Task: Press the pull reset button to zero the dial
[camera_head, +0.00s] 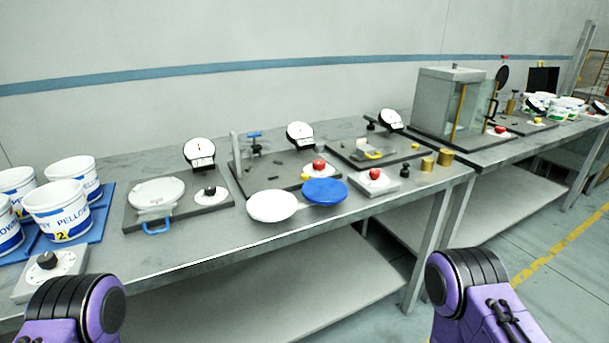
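Several round white dials on stands line the bench: one at the left (198,151), one in the middle (299,133) and one further right (391,119). Their readings are too small to make out. A red button (319,165) sits at the right of the middle dark plate, below the middle dial. Another red button (374,173) sits on a grey box near the front edge. A third red button (500,129) is further right. I cannot tell which is the pull reset button. Only purple arm links of mine show at the bottom; neither gripper is in view.
A white disc (272,206) and a blue disc (324,192) lie at the bench's front edge. White buckets (60,208) stand at the left. A glass-fronted cabinet (452,103) stands right of centre. Brass weights (445,157) stand near the bench corner. Floor is open at right.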

